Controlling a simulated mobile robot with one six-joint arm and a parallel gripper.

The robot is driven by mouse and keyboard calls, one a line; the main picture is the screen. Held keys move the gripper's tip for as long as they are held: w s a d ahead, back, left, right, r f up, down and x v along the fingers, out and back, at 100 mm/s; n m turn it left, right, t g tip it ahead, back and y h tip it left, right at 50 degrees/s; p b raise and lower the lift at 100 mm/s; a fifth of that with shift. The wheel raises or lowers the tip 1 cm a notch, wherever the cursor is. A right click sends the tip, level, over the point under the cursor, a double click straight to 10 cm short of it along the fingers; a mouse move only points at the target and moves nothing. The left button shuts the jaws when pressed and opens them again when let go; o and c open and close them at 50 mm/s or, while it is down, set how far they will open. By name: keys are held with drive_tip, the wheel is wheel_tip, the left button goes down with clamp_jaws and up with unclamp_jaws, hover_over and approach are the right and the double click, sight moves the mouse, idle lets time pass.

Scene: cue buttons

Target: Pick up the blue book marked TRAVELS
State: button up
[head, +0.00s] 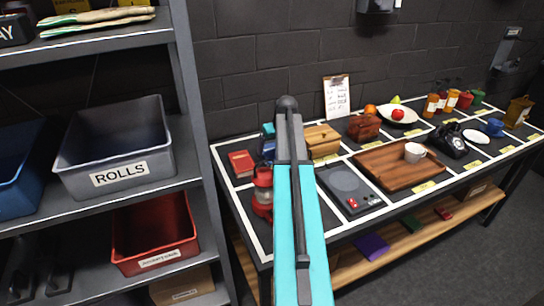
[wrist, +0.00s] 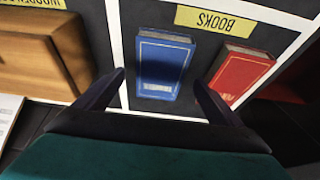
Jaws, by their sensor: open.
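A blue book (wrist: 165,65) with thin pale border lines lies flat on the dark table, inside a white-lined cell with a yellow BOOKS label (wrist: 215,20). No TRAVELS lettering can be read on it. My gripper (wrist: 159,79) is open and empty. Its two fingers show on either side of the book in the wrist view, apart from it. In the head view my arm hides most of the blue book (head: 268,150), and the fingertips are hidden too.
A red book (wrist: 240,73) lies close to the blue one, near one finger; it also shows in the head view (head: 242,163). A wooden box (wrist: 50,55) stands on the other side. A red lantern (head: 262,195) stands in front. A shelf rack (head: 195,130) is at left.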

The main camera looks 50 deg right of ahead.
sight(272, 153)
drive_tip(key=shift+p+x, duration=0.4)
drive_tip(key=shift+x, duration=1.55)
drive_tip(key=c, duration=1.3)
drive_tip(key=shift+w+r, duration=0.1)
drive_tip(key=shift+r, duration=0.05)
wheel_tip(272, 153, up, 10)
drive_tip(key=b, duration=0.1)
drive_tip(key=shift+b, duration=0.35)
